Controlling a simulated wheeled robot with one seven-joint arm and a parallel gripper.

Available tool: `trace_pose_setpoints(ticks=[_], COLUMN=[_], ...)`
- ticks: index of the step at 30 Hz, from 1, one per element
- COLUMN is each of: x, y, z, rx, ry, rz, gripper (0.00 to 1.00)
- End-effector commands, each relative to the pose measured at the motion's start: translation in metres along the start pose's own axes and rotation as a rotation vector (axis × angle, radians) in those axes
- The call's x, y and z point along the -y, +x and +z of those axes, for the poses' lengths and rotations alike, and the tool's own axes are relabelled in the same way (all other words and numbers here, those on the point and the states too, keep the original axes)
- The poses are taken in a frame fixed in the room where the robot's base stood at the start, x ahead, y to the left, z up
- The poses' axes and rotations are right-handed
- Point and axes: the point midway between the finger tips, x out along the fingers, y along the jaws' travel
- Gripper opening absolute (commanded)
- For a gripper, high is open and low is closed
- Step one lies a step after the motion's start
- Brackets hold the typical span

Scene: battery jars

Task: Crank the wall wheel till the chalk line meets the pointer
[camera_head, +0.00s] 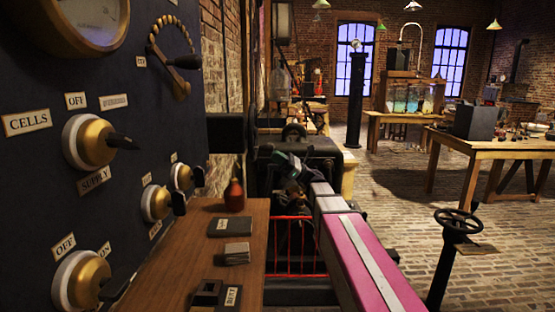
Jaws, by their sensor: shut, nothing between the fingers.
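A dark round-edged shape (252,132) stands out from the wall side on a thick black housing (226,133), just past the panel. It looks like a wheel seen nearly edge-on, but I cannot be sure it is the wall wheel. I can make out no chalk line or pointer. My pink and grey arm reaches from the lower right to the middle. Its dark end, with my gripper (284,158), is a little right of and below that shape. The gripper is shut and empty. I cannot tell whether it touches anything.
A dark panel (35,165) with brass knobs and a curved handle fills the left. Below it a wooden shelf (190,260) holds a red bottle (234,195) and small dark boxes. A handwheel on a post (458,222) stands right. Brick floor is open beyond, before wooden tables (495,147).

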Motion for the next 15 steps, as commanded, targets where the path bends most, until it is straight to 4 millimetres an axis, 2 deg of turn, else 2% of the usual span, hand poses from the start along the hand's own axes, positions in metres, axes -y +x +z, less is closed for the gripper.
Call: trace_pose_setpoints(ticks=[15], x=[-0.0054], y=[0.0059], z=[0.0081], rx=[0.001], ry=[0.070], rz=[-0.050], gripper=[0.00])
